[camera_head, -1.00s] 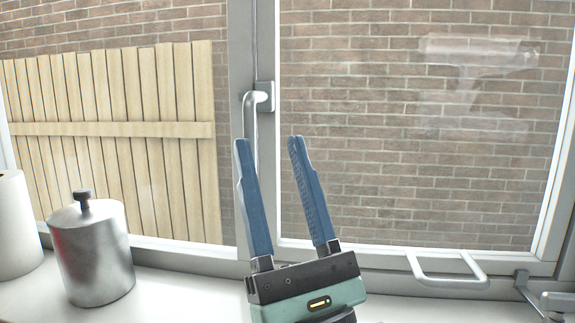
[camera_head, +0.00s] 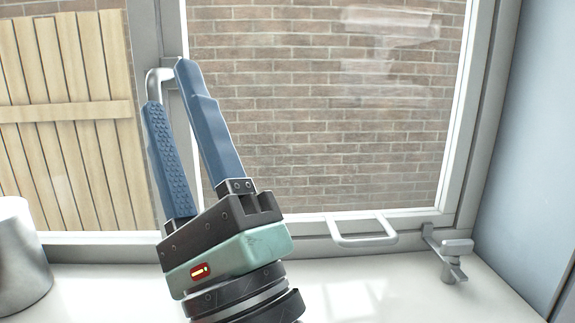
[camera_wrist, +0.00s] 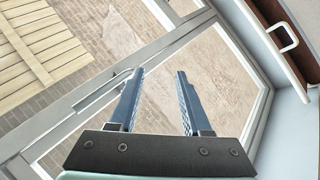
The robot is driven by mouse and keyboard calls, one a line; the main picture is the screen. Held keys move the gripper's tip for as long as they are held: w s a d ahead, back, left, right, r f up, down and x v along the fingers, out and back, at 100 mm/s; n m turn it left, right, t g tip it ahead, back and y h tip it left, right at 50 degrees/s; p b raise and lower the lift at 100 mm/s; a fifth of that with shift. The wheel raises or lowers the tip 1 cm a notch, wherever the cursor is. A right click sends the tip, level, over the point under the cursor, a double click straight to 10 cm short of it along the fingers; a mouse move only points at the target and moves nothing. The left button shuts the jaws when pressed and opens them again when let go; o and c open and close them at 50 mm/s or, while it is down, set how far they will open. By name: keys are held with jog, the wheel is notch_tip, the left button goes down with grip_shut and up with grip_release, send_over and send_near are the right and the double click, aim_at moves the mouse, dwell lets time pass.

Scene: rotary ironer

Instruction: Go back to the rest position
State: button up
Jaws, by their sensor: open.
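My gripper (camera_head: 168,82) is open and empty, its two blue fingers pointing up in front of the window. In the head view the fingers partly cover the upright window handle (camera_head: 152,130), which is on the frame post between the two panes. In the wrist view my gripper (camera_wrist: 158,72) also shows with its fingers apart and nothing between them. The handle (camera_wrist: 100,92) lies to the left of the left finger there. I cannot tell whether a finger touches it.
A metal canister (camera_head: 18,262) stands on the white sill (camera_head: 400,290) at the left. A bar handle (camera_head: 362,232) and a metal latch (camera_head: 450,255) are at the window's lower right. A pale wall (camera_head: 530,150) closes the right side. The sill's middle right is clear.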

jog(key=s+d+r+n+t+h+p, duration=0.2)
jog(key=d+r+n+t+h, duration=0.3)
jog(key=n+h, duration=1)
jog(key=d+r+h, duration=0.1)
jog(key=d+r, duration=0.2)
jog(key=d, duration=0.1)
jog(key=shift+s+d+r+n+t, duration=0.15)
jog(key=shift+r+n+t, duration=0.15)
jog(key=shift+r, duration=0.05)
